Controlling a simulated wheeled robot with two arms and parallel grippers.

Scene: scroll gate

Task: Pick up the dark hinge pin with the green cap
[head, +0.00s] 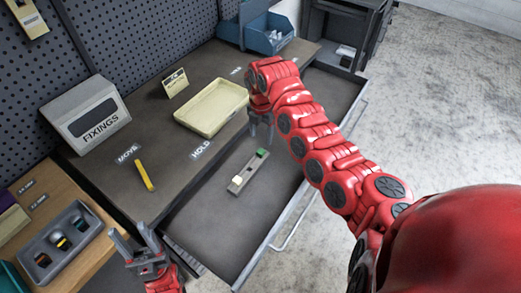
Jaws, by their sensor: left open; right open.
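A green cap (262,153) shows at the far end of a small grey holder (249,171) lying in the open drawer. The pin's dark body below the cap cannot be made out. A whitish piece (237,180) sits at the near end of the same holder. My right gripper (262,134) points down just behind the green cap, apart from it as far as I can tell, with its jaws open and empty. My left gripper (137,240) is open and empty at the lower left, by the bench's front edge, far from the holder.
The drawer (215,225) is pulled out, with bare floor around the holder. On the bench are a cream tray (180,122), a yellow bar (145,175), a card stand (176,84) and a FIXINGS box (88,115). A grey rack (62,245) with several capped pieces stands at left.

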